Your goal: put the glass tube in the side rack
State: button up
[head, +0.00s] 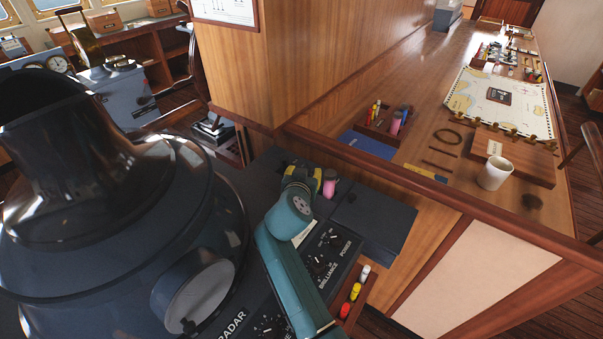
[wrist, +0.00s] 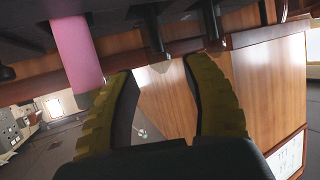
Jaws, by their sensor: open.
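My gripper (head: 312,180) is low over the dark radar console, seen partly from behind my teal arm. In the wrist view its two yellow ridged fingers (wrist: 160,72) are spread, with nothing between them. A pink cylinder (head: 329,184) stands right beside the gripper; in the wrist view it (wrist: 75,40) is just outside the left finger. I cannot make out a clear glass tube. A small wooden rack (head: 345,322) on the console's right side holds white-, yellow- and red-topped items. I cannot tell whether one of them is the tube.
A wood counter (head: 420,160) runs behind, with a pen rack (head: 375,133), a white mug (head: 494,172) and a chart (head: 490,100). The large dark radar hood (head: 110,210) blocks the left. A dark flat panel (head: 372,218) lies right of the gripper.

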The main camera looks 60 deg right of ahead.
jog(key=v, duration=0.8)
